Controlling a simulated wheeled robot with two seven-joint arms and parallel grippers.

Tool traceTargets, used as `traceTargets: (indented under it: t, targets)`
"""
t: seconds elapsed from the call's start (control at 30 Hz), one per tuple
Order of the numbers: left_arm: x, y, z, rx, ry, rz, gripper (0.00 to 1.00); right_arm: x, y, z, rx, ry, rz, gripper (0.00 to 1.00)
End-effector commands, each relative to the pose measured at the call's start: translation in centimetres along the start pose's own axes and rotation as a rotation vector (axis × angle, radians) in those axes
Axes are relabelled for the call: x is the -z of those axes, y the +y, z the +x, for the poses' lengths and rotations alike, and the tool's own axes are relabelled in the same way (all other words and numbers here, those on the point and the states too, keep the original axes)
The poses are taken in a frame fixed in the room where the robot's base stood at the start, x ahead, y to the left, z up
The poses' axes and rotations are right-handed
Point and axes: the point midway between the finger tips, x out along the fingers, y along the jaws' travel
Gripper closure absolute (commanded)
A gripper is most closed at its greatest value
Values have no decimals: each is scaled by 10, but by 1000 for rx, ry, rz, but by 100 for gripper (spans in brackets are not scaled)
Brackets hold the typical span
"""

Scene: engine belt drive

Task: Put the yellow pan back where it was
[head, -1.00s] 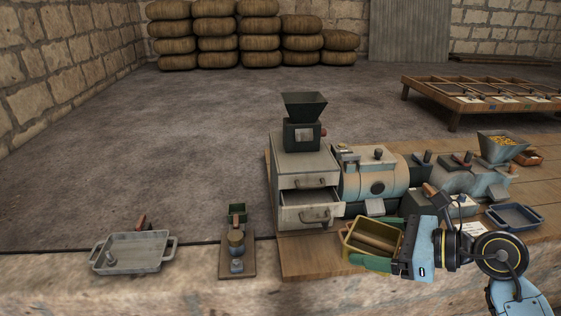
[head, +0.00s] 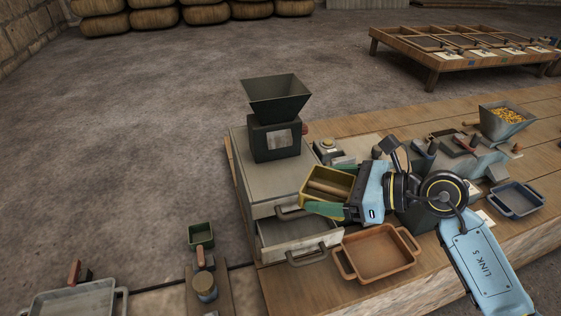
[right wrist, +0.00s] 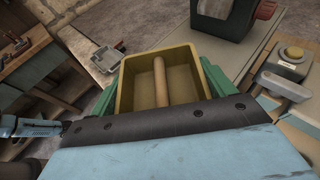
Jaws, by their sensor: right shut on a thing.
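The yellow pan (head: 342,180) is a deep, open box with a wooden bar across its inside. My right gripper (head: 324,208) is shut on it, with green fingers along its sides. The pan is held up beside the right edge of the grey drawer cabinet (head: 262,180) in the head view. In the right wrist view the pan (right wrist: 183,80) looks level and empty apart from the bar; the gripper body hides its near side. My left gripper does not show in the head view.
The cabinet's lower drawer (head: 300,250) stands open, and a dark hopper (head: 275,97) sits on top. An orange two-handled tray (head: 380,255) lies on the bench in front. A blue tray (head: 516,199) and a grain hopper (head: 503,121) are at right. A grey tray (head: 75,303) is at front left.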

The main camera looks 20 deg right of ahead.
Motion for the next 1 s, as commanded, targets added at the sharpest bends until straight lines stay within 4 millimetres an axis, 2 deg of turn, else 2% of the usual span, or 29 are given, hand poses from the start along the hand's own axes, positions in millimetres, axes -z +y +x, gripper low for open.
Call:
traceTargets:
  t: [0.2, 0.3, 0.4, 0.57, 0.8, 1.0]
  targets:
    - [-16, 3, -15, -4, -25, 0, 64, -9, 54, -17, 56, 6, 14, 48]
    - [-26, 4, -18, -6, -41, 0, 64, -14, 72, -22, 56, 1, 16, 48]
    - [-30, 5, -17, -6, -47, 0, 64, -18, 77, -21, 57, -2, 16, 48]
    - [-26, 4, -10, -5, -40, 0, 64, -23, 60, -8, 60, -5, 15, 48]
    - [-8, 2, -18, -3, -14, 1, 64, -37, 21, 24, 60, -4, 19, 48]
    - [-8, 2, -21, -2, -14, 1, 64, -48, -16, 55, 60, -4, 21, 48]
